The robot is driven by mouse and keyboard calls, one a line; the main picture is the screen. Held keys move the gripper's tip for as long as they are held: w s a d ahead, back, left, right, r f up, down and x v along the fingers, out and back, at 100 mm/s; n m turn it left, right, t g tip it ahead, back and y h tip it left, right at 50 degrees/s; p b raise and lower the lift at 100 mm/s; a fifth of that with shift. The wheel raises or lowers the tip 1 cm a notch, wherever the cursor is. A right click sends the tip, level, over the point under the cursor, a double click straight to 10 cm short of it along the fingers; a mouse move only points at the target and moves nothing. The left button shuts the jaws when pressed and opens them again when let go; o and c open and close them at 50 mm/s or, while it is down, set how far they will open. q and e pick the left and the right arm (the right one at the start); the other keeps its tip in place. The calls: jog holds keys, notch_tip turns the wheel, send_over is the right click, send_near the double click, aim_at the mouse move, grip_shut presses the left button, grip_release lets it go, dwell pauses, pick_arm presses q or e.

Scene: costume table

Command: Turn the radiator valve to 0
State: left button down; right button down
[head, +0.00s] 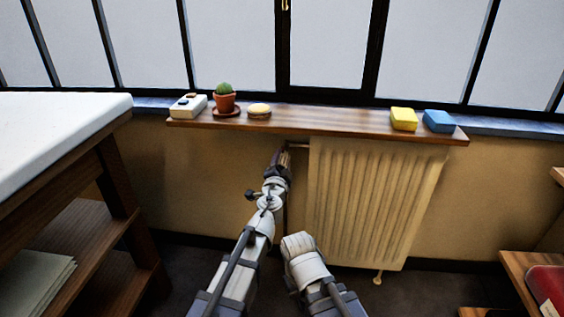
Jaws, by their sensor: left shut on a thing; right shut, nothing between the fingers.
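The cream ribbed radiator (372,205) hangs on the wall under the wooden shelf. A short pipe (298,146) leaves its upper left corner. My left gripper (283,158) is at the left end of this pipe, where the valve is. It is shut on the valve, which it mostly hides. The valve's markings and setting cannot be read. My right arm comes in from below, and its pale wrist stands in front of the radiator's lower left part. The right gripper's fingers do not show.
The wooden shelf (318,122) above holds a white box (187,107), a potted cactus (224,101), a round bun-like thing (259,109), a yellow sponge (403,119) and a blue sponge (438,121). A white-topped table (55,135) stands left. A low wooden unit (522,275) stands lower right.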

pick_arm(q)
jog(key=shift+n, duration=0.4)
jog(key=shift+c, duration=1.2)
grip_release()
jog(key=s+a, duration=0.1)
jog(key=s, duration=0.6)
jog(key=shift+s, duration=0.35)
jog(key=shift+a, duration=0.1)
